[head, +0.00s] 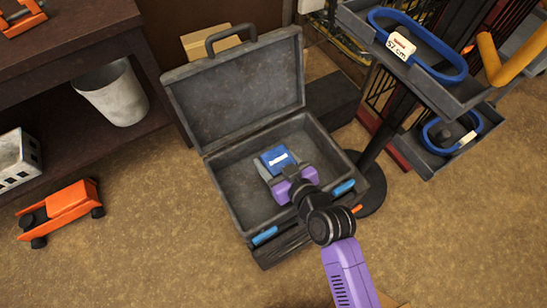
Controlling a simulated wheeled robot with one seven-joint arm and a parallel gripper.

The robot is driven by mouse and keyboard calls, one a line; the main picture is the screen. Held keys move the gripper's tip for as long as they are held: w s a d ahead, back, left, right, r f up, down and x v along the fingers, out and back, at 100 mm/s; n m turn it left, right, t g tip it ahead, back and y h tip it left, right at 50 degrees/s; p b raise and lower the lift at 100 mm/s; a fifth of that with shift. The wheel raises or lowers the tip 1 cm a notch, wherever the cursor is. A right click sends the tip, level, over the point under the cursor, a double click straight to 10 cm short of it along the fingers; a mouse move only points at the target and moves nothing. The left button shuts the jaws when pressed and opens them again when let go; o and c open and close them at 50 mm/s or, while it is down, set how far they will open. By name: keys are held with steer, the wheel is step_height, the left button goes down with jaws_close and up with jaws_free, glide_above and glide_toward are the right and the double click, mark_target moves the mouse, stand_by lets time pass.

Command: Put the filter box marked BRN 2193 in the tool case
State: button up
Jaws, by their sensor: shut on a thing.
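The label is too small to read, so I cannot confirm BRN 2193. I cannot tell whether the box touches the case floor. No other item shows inside the case.
A stand with grey trays holding blue belts (440,55) rises close at the right. An orange jack (62,210) sits on the floor at the left, near a white bin (112,92) on a brown shelf. Carpet is clear at the lower left.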

steer(key=shift+f+b, duration=0.3)
steer(key=shift+f, duration=0.1)
steer(key=o, duration=1.7)
steer(key=shift+f, duration=0.1)
steer(key=shift+r+p, duration=0.4)
steer(key=shift+p, duration=0.05)
steer(key=shift+r+p, duration=0.55)
steer(key=shift+r, duration=0.05)
steer(key=v, duration=1.1)
steer(key=shift+s+d, duration=0.3)
steer(key=shift+s, duration=0.05)
